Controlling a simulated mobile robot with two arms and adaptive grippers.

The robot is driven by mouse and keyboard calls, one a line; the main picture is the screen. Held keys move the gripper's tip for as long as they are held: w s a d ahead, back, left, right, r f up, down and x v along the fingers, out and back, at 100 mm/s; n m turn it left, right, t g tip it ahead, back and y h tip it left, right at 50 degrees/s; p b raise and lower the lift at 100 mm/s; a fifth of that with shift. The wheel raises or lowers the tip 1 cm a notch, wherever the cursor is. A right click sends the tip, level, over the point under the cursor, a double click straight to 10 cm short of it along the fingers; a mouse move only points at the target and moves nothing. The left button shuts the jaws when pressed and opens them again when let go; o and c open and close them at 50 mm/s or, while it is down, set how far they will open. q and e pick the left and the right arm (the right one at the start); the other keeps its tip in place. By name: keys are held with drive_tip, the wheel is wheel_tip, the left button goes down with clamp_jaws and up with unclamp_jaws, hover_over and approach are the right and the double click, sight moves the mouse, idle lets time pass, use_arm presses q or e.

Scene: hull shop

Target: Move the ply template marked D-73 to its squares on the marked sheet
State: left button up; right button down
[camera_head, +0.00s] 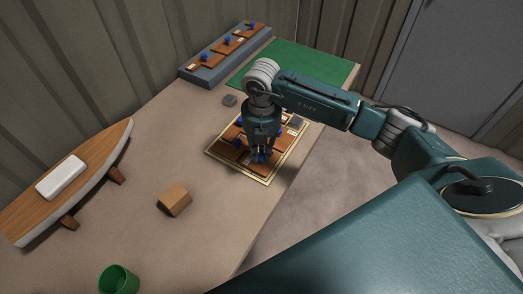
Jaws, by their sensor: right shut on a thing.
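The marked sheet (236,169) lies on the bench with a pale border and several brown ply templates (229,153) with blue knobs on it. My right gripper (261,157) points down over the sheet's near part, shut on the blue knob of a ply template (254,168). The gripper and wrist hide part of the sheet and its templates. I cannot tell whether the held template touches the sheet. The markings are too small to read, so I cannot tell which template is D-73. My left gripper is out of view.
A grey rack (199,75) with several knobbed templates stands at the back, beside a green mat (300,65). A small grey block (229,100) lies behind the sheet. A wooden block (174,200), a green cup (118,280) and a boat-shaped board (95,160) with a white block (61,178) are left.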

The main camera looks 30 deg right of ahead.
sight(262, 156)
drive_tip(key=shift+f, duration=0.25)
drive_tip(key=c, duration=1.6)
unclamp_jaws()
drive_tip(key=shift+r, duration=0.55)
wheel_tip(262, 156, up, 11)
drive_tip(key=b, duration=0.3)
drive_tip(key=shift+r, duration=0.15)
